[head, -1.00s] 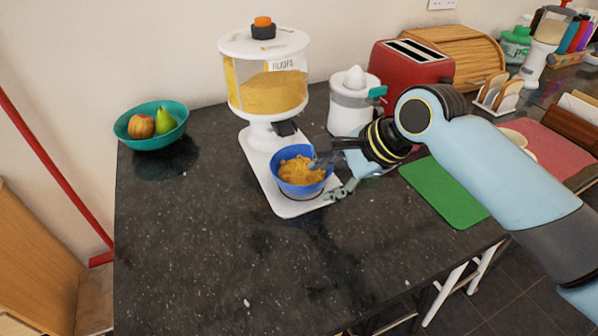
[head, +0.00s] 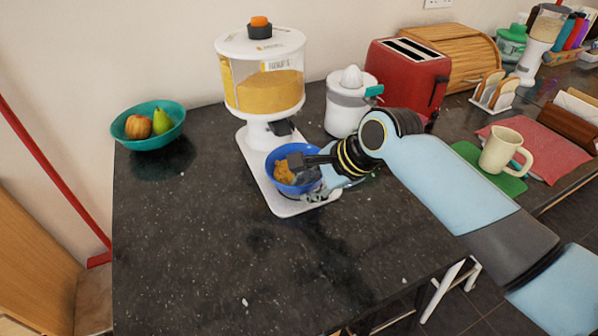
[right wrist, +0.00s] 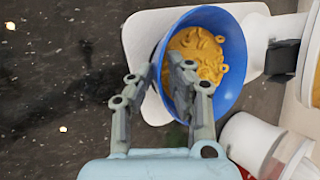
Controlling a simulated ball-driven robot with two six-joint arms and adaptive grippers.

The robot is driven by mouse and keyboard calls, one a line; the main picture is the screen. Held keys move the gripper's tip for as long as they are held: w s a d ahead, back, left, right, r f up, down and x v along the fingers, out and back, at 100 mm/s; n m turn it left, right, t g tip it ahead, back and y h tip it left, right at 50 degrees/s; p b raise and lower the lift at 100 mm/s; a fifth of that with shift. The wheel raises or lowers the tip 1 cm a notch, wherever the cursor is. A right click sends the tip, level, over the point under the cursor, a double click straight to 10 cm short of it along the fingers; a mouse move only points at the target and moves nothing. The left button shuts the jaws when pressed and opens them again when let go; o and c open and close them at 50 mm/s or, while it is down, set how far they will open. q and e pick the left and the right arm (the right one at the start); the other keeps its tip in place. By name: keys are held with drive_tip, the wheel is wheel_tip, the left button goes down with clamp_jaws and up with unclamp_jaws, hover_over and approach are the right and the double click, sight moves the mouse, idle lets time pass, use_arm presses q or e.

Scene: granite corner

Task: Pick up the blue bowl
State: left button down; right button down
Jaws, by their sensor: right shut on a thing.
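The blue bowl (head: 268,168) holds yellow-orange cereal hoops and sits over the white base of the hoop dispenser (head: 283,207), under its spout. I cannot tell any lift from the base. My right gripper (head: 304,176) is shut on the bowl's near rim. In the right wrist view, one finger of the gripper (right wrist: 162,76) is inside the bowl (right wrist: 236,62) and the other is outside its wall. The gripper and wrist hide the right side of the bowl in the head view. My left gripper is not in view.
The hoop dispenser (head: 261,90) stands directly behind the bowl. A white juicer (head: 346,114) and red toaster (head: 405,78) stand right of it. A cream mug (head: 497,152) is on a green mat (head: 463,152). A teal fruit bowl (head: 160,139) is far left. The front left counter is clear.

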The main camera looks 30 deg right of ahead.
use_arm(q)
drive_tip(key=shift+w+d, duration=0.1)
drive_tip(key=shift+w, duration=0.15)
use_arm(e)
drive_tip(key=shift+r, duration=0.15)
